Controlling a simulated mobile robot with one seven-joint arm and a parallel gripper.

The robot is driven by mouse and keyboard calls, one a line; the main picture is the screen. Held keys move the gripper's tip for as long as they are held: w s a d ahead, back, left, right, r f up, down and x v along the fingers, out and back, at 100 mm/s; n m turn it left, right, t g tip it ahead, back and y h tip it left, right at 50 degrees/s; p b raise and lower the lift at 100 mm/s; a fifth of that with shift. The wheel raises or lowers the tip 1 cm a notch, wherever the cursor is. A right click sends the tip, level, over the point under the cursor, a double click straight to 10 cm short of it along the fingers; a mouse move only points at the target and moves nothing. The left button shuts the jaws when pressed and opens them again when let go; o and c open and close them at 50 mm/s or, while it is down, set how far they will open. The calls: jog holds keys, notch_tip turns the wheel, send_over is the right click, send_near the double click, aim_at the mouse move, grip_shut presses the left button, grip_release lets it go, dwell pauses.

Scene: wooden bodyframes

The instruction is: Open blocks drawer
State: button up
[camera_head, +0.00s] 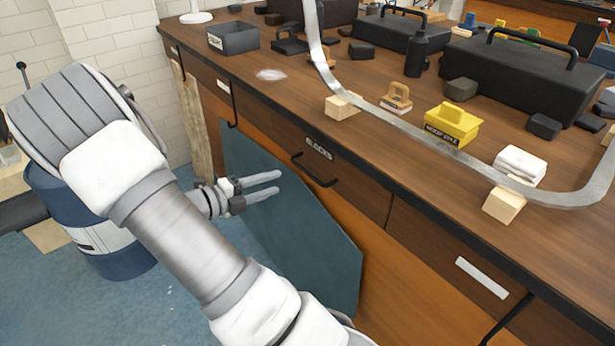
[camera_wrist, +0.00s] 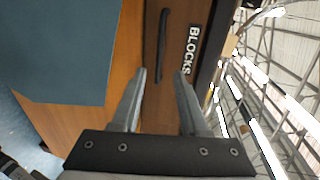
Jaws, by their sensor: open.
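The blocks drawer (camera_head: 348,183) is a brown wooden front under the bench top, with a "BLOCKS" label and a black bar handle (camera_head: 314,169). The drawer sits flush with the bench front. My gripper (camera_head: 279,182) is open and empty, left of and a little below the handle, apart from it. In the wrist view the handle (camera_wrist: 162,45) stands upright beyond my two fingertips (camera_wrist: 160,74), between them in the picture. The label (camera_wrist: 191,50) shows to the right of the handle there.
A blue-grey panel (camera_head: 290,245) leans against the bench below the drawer. A curved metal strip (camera_head: 420,133) on wooden blocks (camera_head: 343,106) lies along the bench top (camera_head: 290,100). A blue barrel (camera_head: 105,250) stands at left. Another drawer with a white label (camera_head: 482,277) is at right.

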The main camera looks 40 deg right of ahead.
aim_at(306, 173)
jog(key=shift+b+x, duration=1.75)
jog(key=shift+x, duration=4.2)
jog(key=shift+s, duration=0.1)
grip_shut()
